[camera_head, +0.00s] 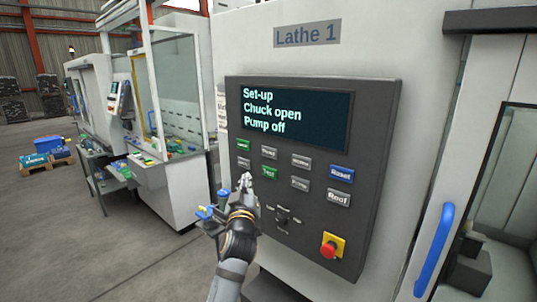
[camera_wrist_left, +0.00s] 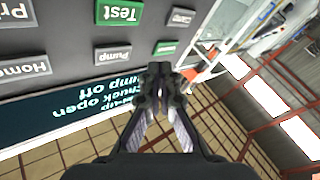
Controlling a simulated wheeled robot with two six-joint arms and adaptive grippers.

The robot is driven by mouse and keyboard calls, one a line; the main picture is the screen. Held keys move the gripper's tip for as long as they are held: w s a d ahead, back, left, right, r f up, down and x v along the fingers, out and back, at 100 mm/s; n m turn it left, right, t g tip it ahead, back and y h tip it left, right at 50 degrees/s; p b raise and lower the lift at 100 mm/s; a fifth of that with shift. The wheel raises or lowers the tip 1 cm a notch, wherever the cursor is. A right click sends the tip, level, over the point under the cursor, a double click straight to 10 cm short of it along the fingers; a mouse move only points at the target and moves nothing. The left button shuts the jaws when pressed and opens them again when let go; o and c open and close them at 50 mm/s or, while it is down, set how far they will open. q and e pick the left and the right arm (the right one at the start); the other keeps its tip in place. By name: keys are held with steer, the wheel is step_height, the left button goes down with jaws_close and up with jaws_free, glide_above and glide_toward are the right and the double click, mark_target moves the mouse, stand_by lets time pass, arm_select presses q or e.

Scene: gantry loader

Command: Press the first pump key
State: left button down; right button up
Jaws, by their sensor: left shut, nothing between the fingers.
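The dark control panel (camera_head: 372,120) of Lathe 1 carries two rows of keys below its screen (camera_head: 318,116). The screen reads Set-up, Chuck open, Pump off. A grey key marked Pump (camera_wrist_left: 113,54) shows upside down in the wrist view; it is the second key of the upper row in the head view (camera_head: 268,152). My left gripper (camera_head: 245,179) is shut and empty, at the panel's lower left, below the upper row in the head view. In the wrist view its fingertips (camera_wrist_left: 160,72) appear to the right of the Pump key. I cannot tell the exact gap to the panel.
A red stop knob (camera_head: 329,250) sits lower right. A blue door handle (camera_head: 434,250) stands right of the panel. Open floor lies left.

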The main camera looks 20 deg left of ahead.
arm_select(q)
steer(key=shift+n+t+y, duration=0.3)
steer(key=shift+n+y, duration=0.4)
steer(key=r, duration=0.1)
steer(key=s+r, duration=0.1)
steer(key=r, duration=0.1)
steer(key=s+r, duration=0.1)
steer(key=r, duration=0.1)
steer(key=shift+a+r, duration=0.2)
steer(key=shift+a, duration=0.05)
steer(key=b, duration=0.3)
glide_toward(263, 148)
steer(key=w+a+r, duration=0.1)
steer(key=w+a, duration=0.2)
steer(key=shift+w+d+r, duration=0.3)
steer(key=shift+w+d, duration=0.05)
steer(key=shift+w, duration=0.05)
steer(key=shift+w+f+b, duration=0.1)
steer(key=shift+w+b, duration=0.05)
steer(key=shift+b, duration=0.45)
steer(key=shift+w+d, duration=0.15)
steer(key=shift+w, duration=0.1)
